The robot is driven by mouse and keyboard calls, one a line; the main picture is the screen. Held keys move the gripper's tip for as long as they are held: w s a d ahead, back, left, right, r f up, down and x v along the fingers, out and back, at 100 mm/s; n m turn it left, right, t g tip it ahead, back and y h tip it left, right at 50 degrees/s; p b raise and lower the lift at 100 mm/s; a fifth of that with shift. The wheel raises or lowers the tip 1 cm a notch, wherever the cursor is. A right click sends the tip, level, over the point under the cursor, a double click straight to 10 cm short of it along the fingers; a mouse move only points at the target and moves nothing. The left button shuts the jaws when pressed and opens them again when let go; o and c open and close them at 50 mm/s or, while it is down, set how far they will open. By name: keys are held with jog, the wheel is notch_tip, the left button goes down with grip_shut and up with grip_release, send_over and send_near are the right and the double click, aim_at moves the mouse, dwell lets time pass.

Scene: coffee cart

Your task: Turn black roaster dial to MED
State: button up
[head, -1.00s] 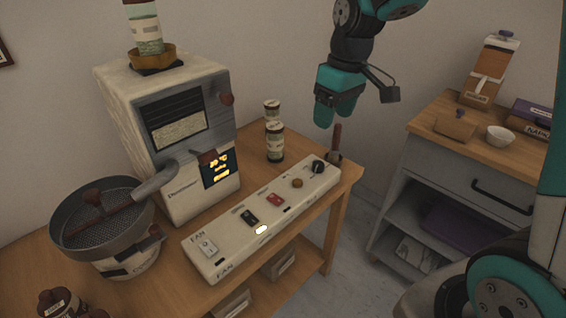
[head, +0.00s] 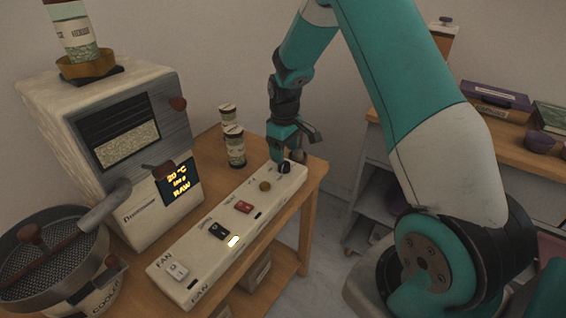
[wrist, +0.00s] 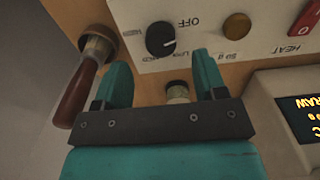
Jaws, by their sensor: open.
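The black roaster dial (head: 284,167) sits at the far right end of the white control panel (head: 200,262). In the wrist view the dial (wrist: 160,39) is round, with upside-down labels around it: OFF, LOW, MED and one more at left. Its white pointer mark is at its right side; I cannot tell exactly which label it meets. My gripper (head: 278,158) hangs right by the dial in the head view and partly covers it. In the wrist view my gripper (wrist: 162,64) is open, its two teal fingers apart, with the dial just beyond and between the tips. No contact is visible.
A brown handle (wrist: 78,92) stands close beside the left finger. A brown knob (head: 264,186) and red HEAT switch (head: 243,207) are along the panel. Jars (head: 235,146) stand behind it. The roaster (head: 125,140) is at left, its display reading RAW.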

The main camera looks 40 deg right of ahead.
aim_at(284, 167)
jog(key=shift+f, duration=2.3)
jog(key=shift+c, duration=0.2)
jog(key=c, duration=0.9)
